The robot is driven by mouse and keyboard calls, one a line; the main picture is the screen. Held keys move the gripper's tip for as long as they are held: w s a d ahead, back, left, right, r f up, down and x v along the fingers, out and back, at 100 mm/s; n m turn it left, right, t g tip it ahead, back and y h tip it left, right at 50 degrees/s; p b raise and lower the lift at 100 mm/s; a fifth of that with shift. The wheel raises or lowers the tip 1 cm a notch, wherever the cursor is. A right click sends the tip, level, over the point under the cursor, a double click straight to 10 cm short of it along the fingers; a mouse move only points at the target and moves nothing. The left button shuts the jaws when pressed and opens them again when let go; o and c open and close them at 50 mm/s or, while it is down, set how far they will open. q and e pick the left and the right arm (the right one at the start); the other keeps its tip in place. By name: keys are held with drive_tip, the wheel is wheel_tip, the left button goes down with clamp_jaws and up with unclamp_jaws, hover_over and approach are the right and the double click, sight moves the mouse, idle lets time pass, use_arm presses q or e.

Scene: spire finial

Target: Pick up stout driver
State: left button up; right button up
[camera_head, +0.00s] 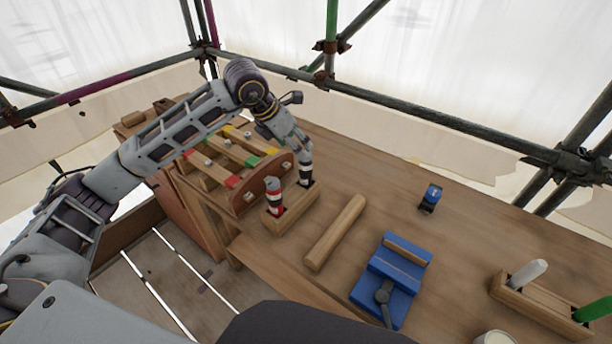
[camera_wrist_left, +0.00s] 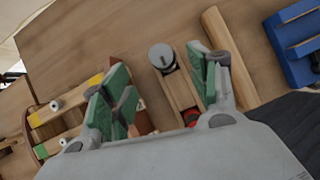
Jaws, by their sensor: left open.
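A wooden holder (camera_head: 291,211) on the bench carries two upright drivers. One driver (camera_head: 274,200) has red and white bands and a grey top. The other driver (camera_head: 306,176) has dark and white bands. I cannot tell for certain which is the stout one. My left gripper (camera_head: 301,150) points down just above the dark-banded driver. In the left wrist view its green-padded fingers (camera_wrist_left: 158,82) are apart, with a round grey driver top (camera_wrist_left: 162,56) between and beyond them. A red part (camera_wrist_left: 191,116) of the other driver is partly hidden near the palm. My right gripper is not seen.
A wooden rack with coloured bars (camera_head: 235,158) stands left of the holder. A wooden rod (camera_head: 335,233) lies to its right, then a blue vise (camera_head: 392,278) and a small blue object (camera_head: 431,196). Another holder (camera_head: 535,307) stands far right. The bench's back middle is clear.

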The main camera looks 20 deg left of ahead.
sight(310, 165)
use_arm(q)
drive_tip(key=x, duration=0.7)
drive_tip(key=shift+d, duration=0.1)
drive_tip(key=shift+w+f+p, duration=0.1)
drive_tip(key=shift+f+p, duration=0.2)
drive_tip(key=shift+f, duration=0.05)
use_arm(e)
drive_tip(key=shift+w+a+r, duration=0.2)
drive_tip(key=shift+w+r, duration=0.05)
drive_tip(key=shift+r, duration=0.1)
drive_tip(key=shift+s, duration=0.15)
use_arm(q)
drive_tip(key=shift+d+f, duration=0.1)
drive_tip(key=shift+f, duration=0.05)
drive_tip(key=x, duration=0.3)
drive_tip(key=shift+f+p, duration=0.2)
drive_tip(key=shift+p, duration=0.2)
drive_tip(key=shift+w+d+f, duration=0.15)
drive_tip(key=shift+f, duration=0.45)
drive_tip(key=shift+w+f, duration=0.1)
drive_tip(key=shift+f, duration=0.05)
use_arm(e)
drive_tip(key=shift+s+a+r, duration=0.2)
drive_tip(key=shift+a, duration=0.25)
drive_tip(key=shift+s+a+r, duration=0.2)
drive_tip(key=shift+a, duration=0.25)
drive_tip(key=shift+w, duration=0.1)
